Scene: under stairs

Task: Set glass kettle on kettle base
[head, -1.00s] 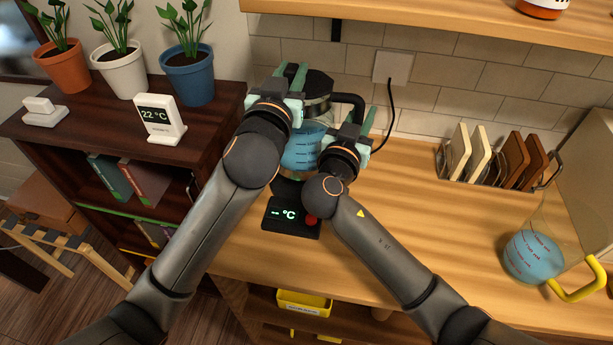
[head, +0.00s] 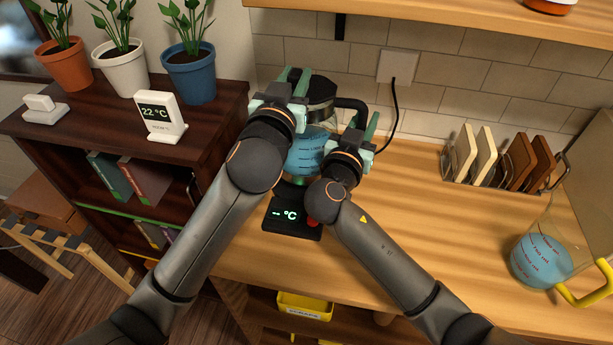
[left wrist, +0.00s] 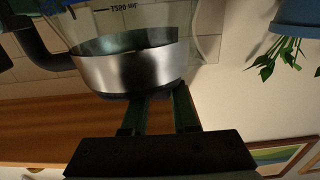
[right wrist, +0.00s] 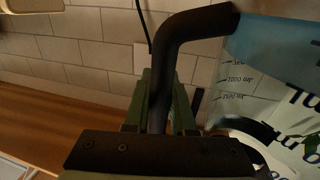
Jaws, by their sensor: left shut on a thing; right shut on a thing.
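The glass kettle (head: 305,157) holds blue liquid and has a dark lid, a steel collar and a black handle. It looks upright above the rear of the black kettle base (head: 291,230), which has a lit display and a red button. My arms hide much of the join, so I cannot tell whether they touch. My left gripper (head: 293,82) is shut at the kettle's top; the left wrist view shows its fingers at the steel collar (left wrist: 130,72). My right gripper (head: 362,130) is shut on the kettle's black handle (right wrist: 178,55).
A second glass vessel (head: 541,260) with blue liquid and a yellow handle stands at the right. A rack of boards (head: 485,155) is at the back right. A wall outlet (head: 398,67) with a black cord is behind. The middle right counter is clear.

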